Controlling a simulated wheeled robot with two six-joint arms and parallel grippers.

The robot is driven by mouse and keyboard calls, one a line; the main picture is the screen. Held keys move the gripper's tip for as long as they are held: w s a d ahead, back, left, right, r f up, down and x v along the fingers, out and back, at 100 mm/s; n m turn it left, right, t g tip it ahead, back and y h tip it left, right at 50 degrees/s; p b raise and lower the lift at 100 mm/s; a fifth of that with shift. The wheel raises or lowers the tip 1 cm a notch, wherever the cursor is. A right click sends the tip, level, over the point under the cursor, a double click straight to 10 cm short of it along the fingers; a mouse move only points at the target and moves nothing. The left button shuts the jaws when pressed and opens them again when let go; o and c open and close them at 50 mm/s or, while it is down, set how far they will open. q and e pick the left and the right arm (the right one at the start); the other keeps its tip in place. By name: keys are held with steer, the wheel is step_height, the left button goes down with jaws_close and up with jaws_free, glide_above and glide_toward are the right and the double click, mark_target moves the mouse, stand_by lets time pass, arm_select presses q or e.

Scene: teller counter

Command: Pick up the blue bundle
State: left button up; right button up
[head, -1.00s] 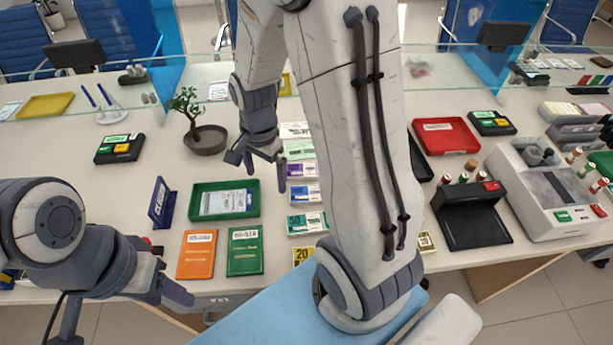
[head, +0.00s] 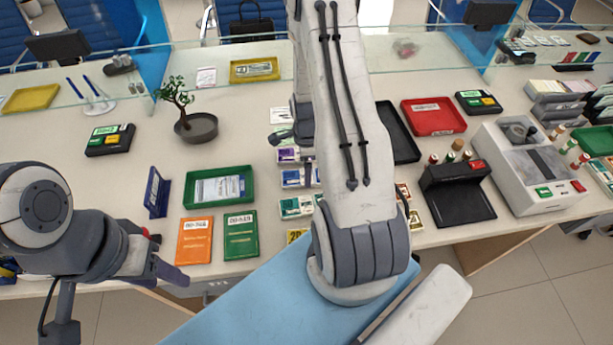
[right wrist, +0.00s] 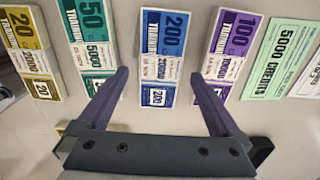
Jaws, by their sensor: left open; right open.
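The blue bundle (head: 296,179) lies on the counter in a column of note bundles, partly hidden by my right arm in the head view. In the right wrist view the blue bundle (right wrist: 165,50), marked 200, lies flat between a green and a purple bundle. My right gripper (right wrist: 159,75) is open and empty, its fingertips on either side of the blue bundle's near end in the picture; its height above it is unclear. In the head view the right gripper (head: 287,139) is partly hidden by the arm. My left gripper (head: 170,274) is open at the counter's front left edge.
Beside the blue bundle are a purple bundle (right wrist: 228,50), a green bundle (right wrist: 93,40) and a yellow bundle (right wrist: 30,50). A green tray (head: 187,190), orange booklet (head: 195,241) and green booklet (head: 240,236) lie to the left. A black tray (head: 398,135) stands right.

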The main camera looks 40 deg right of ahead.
steer(key=shift+f, duration=1.6)
steer(key=c, duration=1.4)
steer(key=shift+o, duration=0.2)
steer(key=shift+r, duration=0.15)
